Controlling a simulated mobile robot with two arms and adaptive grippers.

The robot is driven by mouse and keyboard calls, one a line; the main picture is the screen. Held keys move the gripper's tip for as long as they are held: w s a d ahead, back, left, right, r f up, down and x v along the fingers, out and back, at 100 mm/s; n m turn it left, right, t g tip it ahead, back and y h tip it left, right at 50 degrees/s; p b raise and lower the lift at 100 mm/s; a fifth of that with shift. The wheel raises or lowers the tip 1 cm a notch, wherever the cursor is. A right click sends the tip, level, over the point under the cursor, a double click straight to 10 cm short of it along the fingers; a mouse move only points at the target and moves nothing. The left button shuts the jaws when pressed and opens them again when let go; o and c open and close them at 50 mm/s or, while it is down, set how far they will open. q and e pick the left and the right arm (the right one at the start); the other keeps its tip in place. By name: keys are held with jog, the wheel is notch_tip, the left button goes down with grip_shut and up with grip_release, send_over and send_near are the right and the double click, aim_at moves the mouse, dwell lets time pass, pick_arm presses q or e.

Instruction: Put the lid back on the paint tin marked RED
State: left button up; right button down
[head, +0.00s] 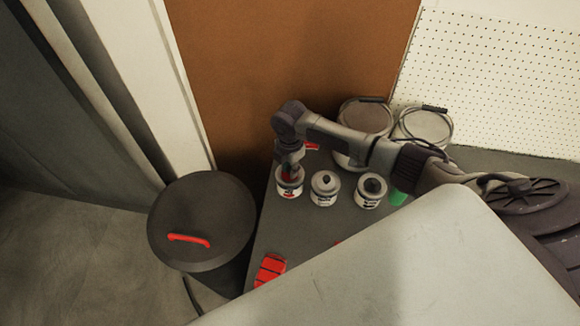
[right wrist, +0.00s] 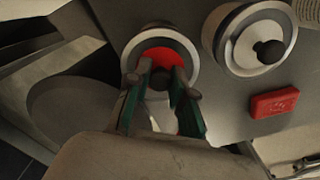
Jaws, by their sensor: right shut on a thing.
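The leftmost small white tin (head: 290,190) stands at the table's left edge, with a red face showing at its top. My right gripper (head: 290,172) points down at it from above. In the right wrist view, my right gripper (right wrist: 161,82) has its green-padded fingers closed on the dark knob of a lid (right wrist: 163,54) with a red face and grey rim. The lid lies over the tin's mouth; I cannot tell if it is fully seated. The tin's label is too small to read. My left gripper is not in view.
Two lidded tins, the middle one (head: 325,198) and the right one (head: 368,202), stand in the same row. Big pails (head: 426,127) stand behind my arm. A red block (right wrist: 274,102) and a red item (head: 269,269) lie on the table. A black bin (head: 200,215) stands left.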

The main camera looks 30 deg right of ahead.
dwell(0.7)
jog(key=c, duration=0.9)
grip_release()
jog(key=shift+o, duration=0.2)
jog(key=o, duration=0.4)
jog(key=shift+r+p, duration=3.5)
jog(key=shift+p, duration=0.2)
